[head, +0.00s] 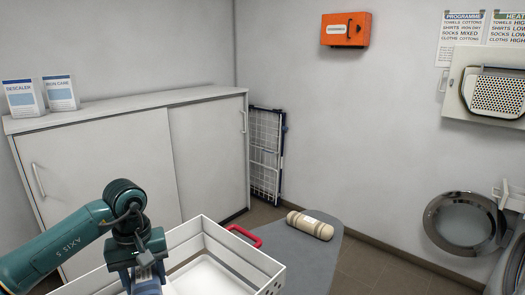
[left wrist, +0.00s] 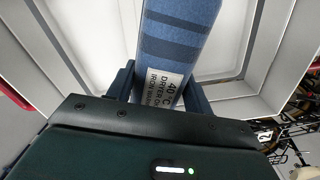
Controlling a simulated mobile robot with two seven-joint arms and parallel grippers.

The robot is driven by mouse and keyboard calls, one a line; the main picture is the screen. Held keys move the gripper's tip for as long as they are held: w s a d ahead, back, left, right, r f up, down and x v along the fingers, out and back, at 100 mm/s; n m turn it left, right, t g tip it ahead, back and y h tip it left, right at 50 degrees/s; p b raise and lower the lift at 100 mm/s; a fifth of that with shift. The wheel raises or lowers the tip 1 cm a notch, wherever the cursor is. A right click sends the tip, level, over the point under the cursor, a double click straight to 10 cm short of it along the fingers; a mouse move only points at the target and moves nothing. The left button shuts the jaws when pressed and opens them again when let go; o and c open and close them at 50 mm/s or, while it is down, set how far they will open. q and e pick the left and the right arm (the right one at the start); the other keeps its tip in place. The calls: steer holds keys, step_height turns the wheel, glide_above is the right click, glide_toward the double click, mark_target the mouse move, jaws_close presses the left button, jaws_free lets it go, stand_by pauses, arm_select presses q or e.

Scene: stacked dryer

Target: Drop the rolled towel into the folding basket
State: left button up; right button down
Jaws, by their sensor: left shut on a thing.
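My left gripper (head: 146,281) reaches down at the bottom of the head view, over the near left part of a white, straight-sided folding basket (head: 242,262). It is shut on a blue rolled towel (head: 147,288). In the left wrist view the towel (left wrist: 180,45) shows darker bands and a white care label, with a finger on each side. The white basket walls (left wrist: 262,60) and floor show around and beyond the towel. Whether the towel touches the floor cannot be told. A second rolled towel (head: 310,225), cream with bands, lies on a grey ironing board. My right gripper is out of view.
The grey ironing board (head: 315,262) extends right of the basket. A red handle-like thing (head: 244,236) stands at the basket's far side. A white cabinet (head: 120,150) is behind on the left. An open round dryer door (head: 462,224) juts out at the right.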

arm_select(q)
steer(key=shift+w+f, duration=0.2)
steer(key=shift+f, duration=0.75)
steer(key=shift+s+f, duration=0.25)
steer(key=shift+s, duration=0.05)
steer(key=shift+f+b, duration=0.3)
steer(key=shift+b, duration=0.05)
step_height(320, 180, down, 5)
steer(key=shift+r+b, duration=0.2)
steer(key=shift+b, duration=0.95)
steer(key=shift+f, duration=0.25)
steer(key=o, duration=1.2)
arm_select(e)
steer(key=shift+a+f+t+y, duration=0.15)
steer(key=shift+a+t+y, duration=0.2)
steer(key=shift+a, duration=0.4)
